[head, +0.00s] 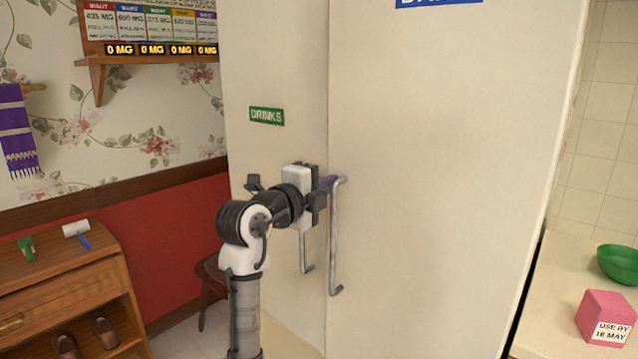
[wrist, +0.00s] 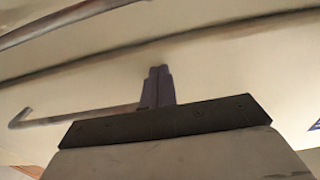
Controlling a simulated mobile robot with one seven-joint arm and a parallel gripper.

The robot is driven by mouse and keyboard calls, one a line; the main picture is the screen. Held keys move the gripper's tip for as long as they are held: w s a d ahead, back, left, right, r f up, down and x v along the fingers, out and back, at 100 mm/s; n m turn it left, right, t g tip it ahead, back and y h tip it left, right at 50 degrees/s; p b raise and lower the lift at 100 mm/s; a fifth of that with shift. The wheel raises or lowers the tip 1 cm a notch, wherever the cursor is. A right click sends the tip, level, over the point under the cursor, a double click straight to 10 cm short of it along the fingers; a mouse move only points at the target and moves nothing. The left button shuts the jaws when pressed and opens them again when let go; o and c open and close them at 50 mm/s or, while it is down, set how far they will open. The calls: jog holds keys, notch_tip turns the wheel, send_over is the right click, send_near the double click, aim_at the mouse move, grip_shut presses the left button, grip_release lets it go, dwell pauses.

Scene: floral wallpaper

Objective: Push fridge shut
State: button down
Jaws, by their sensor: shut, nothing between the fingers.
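The fridge is a tall cream cabinet with a left door (head: 275,60) bearing a green "DRINKS" label and a wide right door (head: 450,190) with a blue sign at its top. A dark vertical seam runs between them; I cannot tell whether either door stands slightly ajar. Each door has a grey bar handle by the seam, the left handle (head: 304,250) and the right handle (head: 335,245). My gripper (head: 328,183) is at the top of the handles, its dark fingers together and empty. In the wrist view the fingertips (wrist: 159,72) point at the cream door surface, near the seam; contact is unclear.
A wooden cabinet (head: 70,285) with a green item, a small roller and shoes stands at the left. A dark chair (head: 208,280) is behind my arm. At the right, a counter (head: 555,280) holds a green bowl (head: 620,263) and a pink box (head: 603,312).

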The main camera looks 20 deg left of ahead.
jog(key=shift+w, duration=0.15)
jog(key=x, duration=0.2)
jog(key=shift+w+r+b, duration=0.15)
jog(key=shift+w+b, duration=0.15)
jog(key=shift+b, duration=0.1)
